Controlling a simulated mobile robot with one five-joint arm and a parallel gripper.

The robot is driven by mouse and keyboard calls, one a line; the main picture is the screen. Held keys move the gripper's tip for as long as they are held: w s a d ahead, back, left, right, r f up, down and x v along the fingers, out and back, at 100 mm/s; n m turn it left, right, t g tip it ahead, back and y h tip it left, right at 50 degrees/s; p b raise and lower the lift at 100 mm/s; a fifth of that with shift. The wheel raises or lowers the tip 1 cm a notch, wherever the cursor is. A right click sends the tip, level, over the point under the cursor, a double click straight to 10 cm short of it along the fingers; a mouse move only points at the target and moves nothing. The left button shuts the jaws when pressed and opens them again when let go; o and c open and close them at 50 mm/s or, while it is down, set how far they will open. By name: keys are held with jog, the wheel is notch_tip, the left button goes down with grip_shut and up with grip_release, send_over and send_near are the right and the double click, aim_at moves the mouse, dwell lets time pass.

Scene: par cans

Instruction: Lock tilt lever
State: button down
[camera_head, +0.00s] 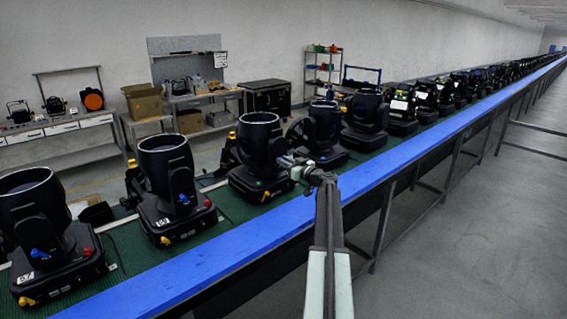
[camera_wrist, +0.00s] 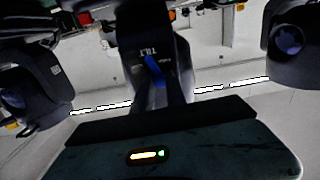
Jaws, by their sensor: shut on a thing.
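The black moving-head par can (camera_head: 259,135) in front of me stands upright on the conveyor. In the wrist view, its dark arm (camera_wrist: 143,28) bears a "TILT" label. The blue tilt lever (camera_wrist: 152,68) slants beside that label. My gripper (camera_wrist: 158,80) reaches up to it with its dark fingers close around the lever, shut on it. In the head view, my gripper (camera_head: 287,161) is at the can's near side, and the lever is hidden there.
Other par cans stand in line: one nearer (camera_head: 165,155), one at the far left (camera_head: 30,195), one just beyond (camera_head: 325,122). A blue rail (camera_head: 225,240) runs along the conveyor's front edge. The grey floor (camera_head: 480,240) at right is clear.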

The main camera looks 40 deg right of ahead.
jog(key=d+m, duration=0.1)
jog(key=m, duration=0.5)
jog(key=d+m, duration=0.1)
jog(key=m, duration=0.2)
jog(key=shift+s+d+f+m, duration=0.1)
jog(key=shift+d+f+m, duration=0.1)
jog(key=shift+d+m, duration=0.1)
dwell(0.5)
jog(key=c, duration=1.4)
grip_release()
jog(key=shift+s, duration=0.15)
jog(key=s, duration=0.7)
jog(key=shift+s+a, duration=0.2)
jog(key=shift+s, duration=0.05)
